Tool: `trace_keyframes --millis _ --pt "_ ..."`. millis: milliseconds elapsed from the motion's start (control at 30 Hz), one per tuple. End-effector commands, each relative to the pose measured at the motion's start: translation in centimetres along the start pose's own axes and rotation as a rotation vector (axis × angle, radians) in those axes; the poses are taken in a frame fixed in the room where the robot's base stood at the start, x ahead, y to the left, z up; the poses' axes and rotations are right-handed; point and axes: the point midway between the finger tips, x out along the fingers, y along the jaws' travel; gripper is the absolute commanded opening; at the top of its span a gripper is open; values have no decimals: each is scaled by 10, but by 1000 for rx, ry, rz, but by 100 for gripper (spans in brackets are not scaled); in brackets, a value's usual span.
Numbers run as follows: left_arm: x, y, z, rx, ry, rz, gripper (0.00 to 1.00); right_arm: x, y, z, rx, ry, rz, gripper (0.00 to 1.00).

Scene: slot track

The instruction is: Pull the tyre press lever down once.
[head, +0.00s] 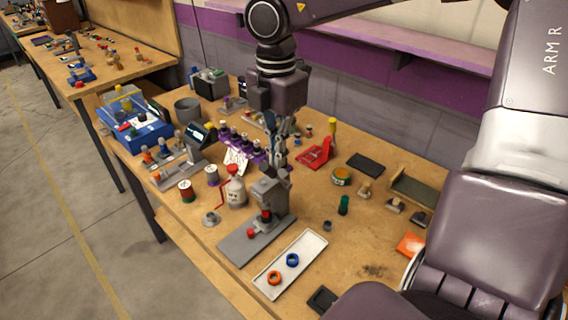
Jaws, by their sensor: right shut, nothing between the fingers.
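The tyre press is a grey upright column (270,191) on a flat grey base plate (238,243), with small red parts low on its front. My right gripper (279,160) points down just above and behind the top of the press. It is shut and empty. I cannot make out the press lever clearly; the gripper overlaps the area above the column. I cannot tell whether the fingers touch the press. My left gripper is not in view.
A white tray (300,252) holds an orange ring (274,278) and a blue ring (292,260) right of the press. A white bottle with a red top (236,191) stands close on its left. A red stand (315,155) and a tin (341,177) are behind right.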

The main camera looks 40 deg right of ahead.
Motion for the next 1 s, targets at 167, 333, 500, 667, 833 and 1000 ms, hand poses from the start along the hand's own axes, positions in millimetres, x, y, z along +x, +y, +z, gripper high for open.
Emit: trace_keyframes --millis 167,333,500,667,833,1000 --pt "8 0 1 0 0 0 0 5 0 -6 0 1 0 0" --pt "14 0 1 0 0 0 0 7 0 -13 -1 1 0 0" --pt "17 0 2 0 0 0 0 8 0 -18 -1 1 0 0" --pt "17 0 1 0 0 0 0 8 0 -18 -1 2 0 0" --pt "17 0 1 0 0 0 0 8 0 -18 -1 2 0 0" --pt "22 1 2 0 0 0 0 11 0 -21 -1 2 0 0"
